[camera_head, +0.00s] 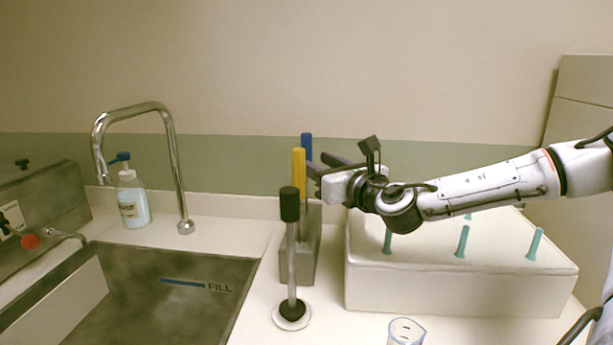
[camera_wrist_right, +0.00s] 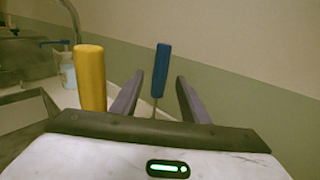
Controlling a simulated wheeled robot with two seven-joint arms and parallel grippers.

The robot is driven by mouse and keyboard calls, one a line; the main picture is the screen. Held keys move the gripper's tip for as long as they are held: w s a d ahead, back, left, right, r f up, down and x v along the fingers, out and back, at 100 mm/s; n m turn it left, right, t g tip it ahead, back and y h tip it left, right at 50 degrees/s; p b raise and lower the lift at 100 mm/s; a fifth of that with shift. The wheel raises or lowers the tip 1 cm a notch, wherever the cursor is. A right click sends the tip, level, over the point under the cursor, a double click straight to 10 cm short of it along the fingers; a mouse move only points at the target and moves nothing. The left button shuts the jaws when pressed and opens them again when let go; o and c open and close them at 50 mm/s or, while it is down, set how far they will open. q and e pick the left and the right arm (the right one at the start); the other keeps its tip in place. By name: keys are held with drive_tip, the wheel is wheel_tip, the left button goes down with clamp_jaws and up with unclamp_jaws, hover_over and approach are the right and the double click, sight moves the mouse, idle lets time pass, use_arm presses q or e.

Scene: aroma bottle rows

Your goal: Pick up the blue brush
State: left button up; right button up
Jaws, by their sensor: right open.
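The blue brush (camera_head: 306,146) stands upright at the back of a grey holder (camera_head: 301,262), with its blue handle up. In the right wrist view the blue brush (camera_wrist_right: 161,72) shows between my two fingers, beyond their tips, with a thin stem below the handle. My right gripper (camera_head: 318,166) is open and empty beside the handles, reaching in from the right. A yellow-handled brush (camera_head: 298,170) stands in front of the blue one; it also shows left of my fingers in the right wrist view (camera_wrist_right: 91,78). The lower part of the blue brush is hidden. My left gripper is not in view.
A black-topped rod (camera_head: 290,205) stands upright in front of the holder. A white box (camera_head: 450,290) with several teal pegs lies below my right arm. A sink (camera_head: 150,300), faucet (camera_head: 172,150) and soap bottle (camera_head: 133,203) are at left. A clear cup (camera_head: 405,332) stands at the front.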

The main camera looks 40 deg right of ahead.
drive_tip(key=shift+w+d+r+p, duration=0.1)
drive_tip(key=shift+w+d+p, duration=0.15)
drive_tip(key=shift+w, duration=0.45)
drive_tip(key=shift+w+d+p, duration=0.15)
drive_tip(key=shift+w+p, duration=0.3)
drive_tip(key=shift+w, duration=0.25)
drive_tip(key=c, duration=1)
clamp_jaws()
